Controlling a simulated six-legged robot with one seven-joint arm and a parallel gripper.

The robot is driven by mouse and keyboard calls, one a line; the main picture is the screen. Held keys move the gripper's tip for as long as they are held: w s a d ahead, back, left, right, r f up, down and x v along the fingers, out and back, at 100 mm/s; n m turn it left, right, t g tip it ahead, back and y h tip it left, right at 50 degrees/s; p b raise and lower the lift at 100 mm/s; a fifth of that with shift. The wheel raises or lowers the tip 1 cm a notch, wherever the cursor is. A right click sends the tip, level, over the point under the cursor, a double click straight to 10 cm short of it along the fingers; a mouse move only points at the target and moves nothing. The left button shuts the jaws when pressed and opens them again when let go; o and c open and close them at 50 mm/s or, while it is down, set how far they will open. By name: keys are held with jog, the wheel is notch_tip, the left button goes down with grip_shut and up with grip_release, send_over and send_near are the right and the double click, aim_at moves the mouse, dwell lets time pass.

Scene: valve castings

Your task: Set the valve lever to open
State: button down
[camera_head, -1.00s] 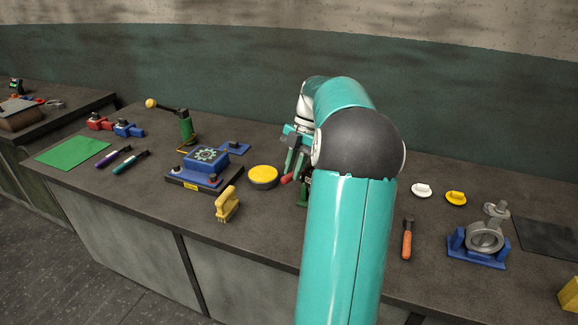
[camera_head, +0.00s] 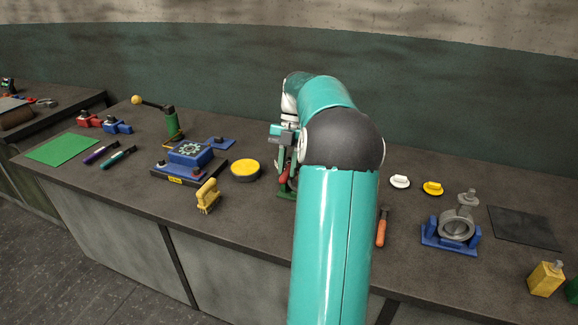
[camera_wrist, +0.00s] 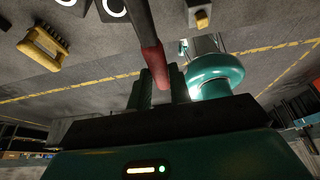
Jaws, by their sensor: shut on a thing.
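The valve lever has a red grip (camera_head: 284,176) and a dark shaft. In the wrist view the grip (camera_wrist: 153,57) sits between my gripper's fingers (camera_wrist: 161,84), which are closed on it; the dark shaft runs up out of the picture. A rounded green flanged body (camera_wrist: 216,72), apparently the valve, is just right of the fingers. In the head view my gripper (camera_head: 286,158) is beside my arm, and only a bit of the valve's green base (camera_head: 286,192) shows below it. My arm hides the rest of the valve, and any open or closed marking is not visible.
A yellow-topped round tin (camera_head: 245,170) and a yellow brush (camera_head: 208,195) are left of the valve. An orange-handled tool (camera_head: 381,227) and a blue fixture with a metal ring (camera_head: 452,234) are to the right. The bench front edge is close.

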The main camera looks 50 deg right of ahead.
jog(key=shift+s+d, duration=0.15)
jog(key=c, duration=1.3)
grip_release()
jog(key=v, duration=0.7)
jog(key=shift+r, duration=0.3)
